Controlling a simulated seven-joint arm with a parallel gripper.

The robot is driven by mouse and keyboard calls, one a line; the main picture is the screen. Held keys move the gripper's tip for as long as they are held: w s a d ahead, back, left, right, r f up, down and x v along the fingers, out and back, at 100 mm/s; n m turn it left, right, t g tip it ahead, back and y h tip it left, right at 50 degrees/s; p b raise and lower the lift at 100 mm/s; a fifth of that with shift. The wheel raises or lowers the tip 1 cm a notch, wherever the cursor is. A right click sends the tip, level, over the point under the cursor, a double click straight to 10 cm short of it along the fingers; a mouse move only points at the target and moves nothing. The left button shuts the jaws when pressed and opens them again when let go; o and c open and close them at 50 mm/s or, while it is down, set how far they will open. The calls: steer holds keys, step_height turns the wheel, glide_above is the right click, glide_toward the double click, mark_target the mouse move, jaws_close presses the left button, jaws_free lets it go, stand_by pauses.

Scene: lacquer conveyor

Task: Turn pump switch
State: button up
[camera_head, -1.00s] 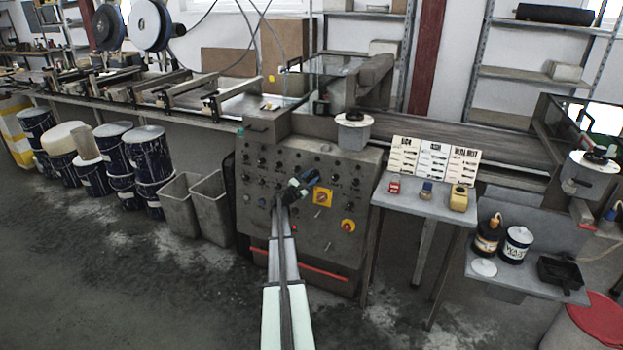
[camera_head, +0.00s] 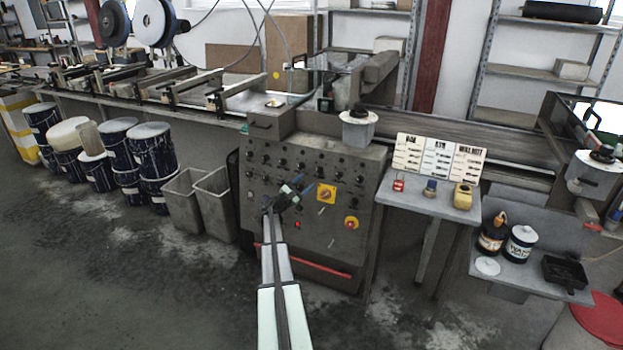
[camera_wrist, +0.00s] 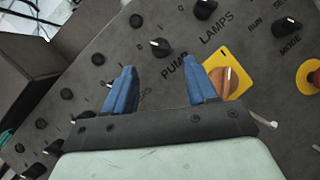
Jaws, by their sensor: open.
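The pump switch (camera_wrist: 160,47) is a black round knob with a white pointer, just above the PUMP label on the grey control panel (camera_wrist: 75,88) in the wrist view. My gripper (camera_wrist: 160,72) is open and empty, its two blue fingers spread. The knob shows beyond the fingertips, roughly centred in the gap and slightly above it. The gripper appears apart from the knob. In the head view my gripper (camera_head: 293,189) is in front of the panel, left of a yellow plate, and the pump knob cannot be clearly picked out.
An orange rotary switch on a yellow plate (camera_wrist: 231,80) is close behind the right finger. A red button on yellow (camera_head: 351,223) is lower right. Several similar black knobs surround the pump switch. A side table (camera_head: 425,200) stands right of the panel, grey bins (camera_head: 183,207) left.

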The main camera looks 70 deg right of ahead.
steer(key=v, duration=0.6)
steer(key=shift+a, duration=0.2)
steer(key=shift+w, duration=0.1)
stand_by(0.3)
steer(key=shift+m, duration=0.3)
